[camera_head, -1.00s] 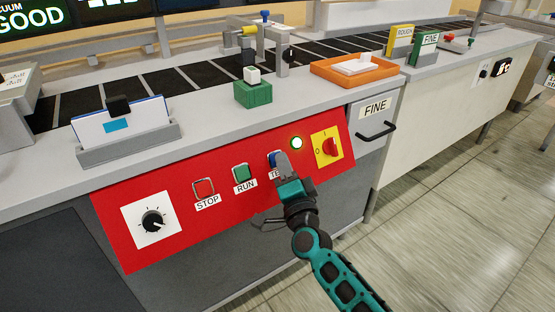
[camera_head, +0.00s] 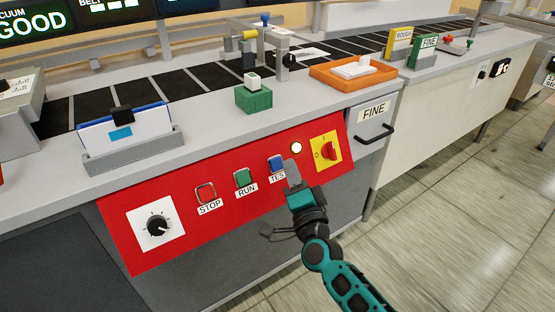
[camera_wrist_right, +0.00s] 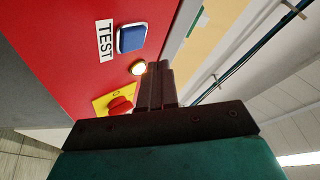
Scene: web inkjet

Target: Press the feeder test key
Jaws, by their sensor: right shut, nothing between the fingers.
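The blue test key (camera_head: 277,163) sits on the red control panel (camera_head: 225,215), above a label partly covered in the head view. In the right wrist view the blue key (camera_wrist_right: 131,38) shows whole, with its TEST label (camera_wrist_right: 105,40) beside it. My right gripper (camera_head: 291,170) is shut and empty. Its fingertips are just right of and below the key in the head view, apart from it. In the wrist view the closed fingers (camera_wrist_right: 155,85) point past the lit lamp. My left gripper is out of view.
The lamp (camera_head: 297,148) glows warm yellow. A red rotary switch on a yellow plate (camera_head: 327,151) is to its right. The green RUN key (camera_head: 243,177), red STOP key (camera_head: 206,193) and a black dial (camera_head: 157,225) are left.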

